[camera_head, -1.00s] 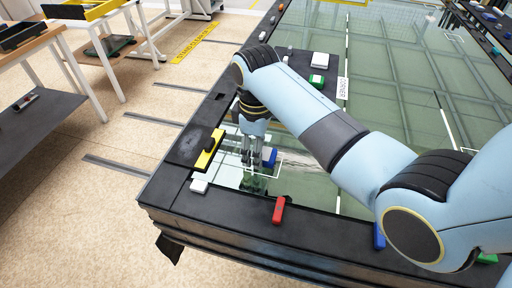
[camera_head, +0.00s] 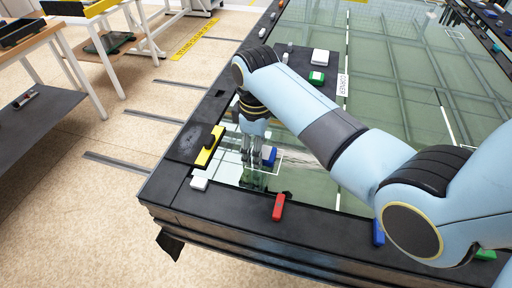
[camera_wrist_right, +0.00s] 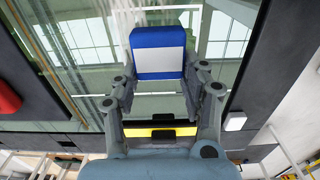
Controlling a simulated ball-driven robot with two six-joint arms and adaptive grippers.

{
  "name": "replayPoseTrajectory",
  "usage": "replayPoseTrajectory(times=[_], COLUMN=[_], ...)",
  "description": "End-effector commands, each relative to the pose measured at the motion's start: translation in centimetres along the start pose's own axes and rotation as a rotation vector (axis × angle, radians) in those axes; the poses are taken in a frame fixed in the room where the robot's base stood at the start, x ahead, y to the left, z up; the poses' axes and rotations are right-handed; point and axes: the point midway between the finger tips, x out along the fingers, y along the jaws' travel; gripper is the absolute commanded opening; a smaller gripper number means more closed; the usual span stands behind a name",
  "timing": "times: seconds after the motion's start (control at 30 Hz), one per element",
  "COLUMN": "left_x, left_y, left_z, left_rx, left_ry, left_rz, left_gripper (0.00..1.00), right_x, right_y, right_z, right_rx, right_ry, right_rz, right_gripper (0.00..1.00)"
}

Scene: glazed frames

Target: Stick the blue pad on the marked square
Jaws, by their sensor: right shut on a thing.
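My right gripper (camera_head: 251,157) points down over the glass near the table's near left corner. It is shut on the blue pad (camera_head: 270,156), which shows just right of the fingers. In the right wrist view the fingers (camera_wrist_right: 160,88) stand on both sides of the blue pad (camera_wrist_right: 158,38), which shows a pale grey face. White marking lines (camera_head: 281,160) on the glass run around and behind the pad. The fingers and pad hide part of the marked square. I cannot tell whether the pad touches the glass. My left gripper is not in view.
The dark frame (camera_head: 240,199) edges the glass pane (camera_head: 395,70). On it lie a yellow tool with a black grip (camera_head: 209,147), a white block (camera_head: 199,183) and a red tool (camera_head: 279,207). White and green blocks (camera_head: 317,77) lie farther back, beside the corner label (camera_head: 342,85).

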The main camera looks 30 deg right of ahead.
Motion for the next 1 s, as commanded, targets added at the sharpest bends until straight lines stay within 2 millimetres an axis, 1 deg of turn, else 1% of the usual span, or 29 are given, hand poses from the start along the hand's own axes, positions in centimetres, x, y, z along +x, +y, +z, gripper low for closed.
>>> replayPoseTrajectory(times=[0.1,0.13,0.3,0.57,0.67,0.77,1.0], left_x=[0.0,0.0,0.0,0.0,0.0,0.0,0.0], left_y=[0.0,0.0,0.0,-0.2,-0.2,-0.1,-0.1], left_z=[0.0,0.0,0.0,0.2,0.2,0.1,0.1], left_rx=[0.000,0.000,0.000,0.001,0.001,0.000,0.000], left_ry=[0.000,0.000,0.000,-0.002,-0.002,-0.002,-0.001], left_rz=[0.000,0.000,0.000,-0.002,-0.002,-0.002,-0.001], left_gripper=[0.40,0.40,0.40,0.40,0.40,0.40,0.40], right_x=[0.0,0.0,0.0,0.0,-0.6,-2.0,-7.4], right_y=[0.0,0.0,0.0,0.0,0.1,0.1,0.1], right_z=[0.0,0.0,0.0,0.0,-0.1,-0.1,-0.1], right_rx=[0.000,0.000,0.000,0.000,0.000,0.000,0.000], right_ry=[0.000,0.000,0.000,0.000,0.002,0.004,0.004], right_rz=[0.000,0.000,0.000,0.000,0.002,0.003,0.004], right_gripper=[0.32,0.48,0.71,0.72,0.72,0.72,0.72])
